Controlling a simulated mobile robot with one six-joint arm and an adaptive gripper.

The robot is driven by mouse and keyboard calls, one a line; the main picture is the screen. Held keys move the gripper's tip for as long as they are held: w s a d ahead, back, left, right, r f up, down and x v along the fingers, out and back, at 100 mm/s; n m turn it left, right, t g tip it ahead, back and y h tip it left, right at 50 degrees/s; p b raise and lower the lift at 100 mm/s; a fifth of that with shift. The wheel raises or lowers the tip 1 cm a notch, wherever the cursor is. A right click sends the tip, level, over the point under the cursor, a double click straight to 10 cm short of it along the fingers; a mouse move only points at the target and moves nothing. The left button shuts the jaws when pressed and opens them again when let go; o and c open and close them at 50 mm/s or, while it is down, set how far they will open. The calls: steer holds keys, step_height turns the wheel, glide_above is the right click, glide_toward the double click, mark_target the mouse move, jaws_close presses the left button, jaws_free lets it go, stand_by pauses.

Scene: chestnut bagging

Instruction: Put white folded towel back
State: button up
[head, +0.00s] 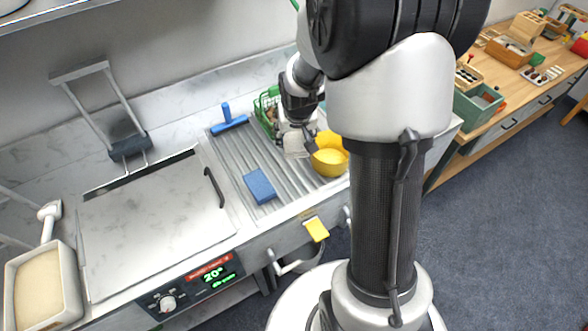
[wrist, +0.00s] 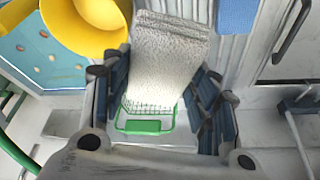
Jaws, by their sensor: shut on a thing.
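The white folded towel (wrist: 168,55) shows in the wrist view as a pale, textured cloth between the two dark blue fingers of my gripper (wrist: 162,92). My gripper is shut on it. In the head view the towel (head: 295,146) hangs pale below my gripper (head: 298,122), over the ribbed draining surface. The yellow bowl is close on its right there. My arm hides part of the area around it.
A yellow bowl (head: 329,162), blue sponge (head: 259,185), blue squeegee (head: 229,120) and green basket (head: 264,103) surround the ribbed drainer (head: 232,153). A yellow cloth (head: 316,229) hangs at the counter's front. A lidded steel cooker (head: 150,220) stands left.

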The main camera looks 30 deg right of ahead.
step_height(320, 180, down, 11)
steer(key=b, duration=0.4)
steer(key=shift+r+b, duration=0.1)
steer(key=shift+b, duration=0.3)
steer(key=shift+d+f+b, duration=0.1)
steer(key=shift+f+b, duration=1.8)
steer(key=shift+f, duration=0.45)
steer(key=shift+f, duration=0.15)
steer(key=o, duration=1)
steer(key=shift+c, duration=0.2)
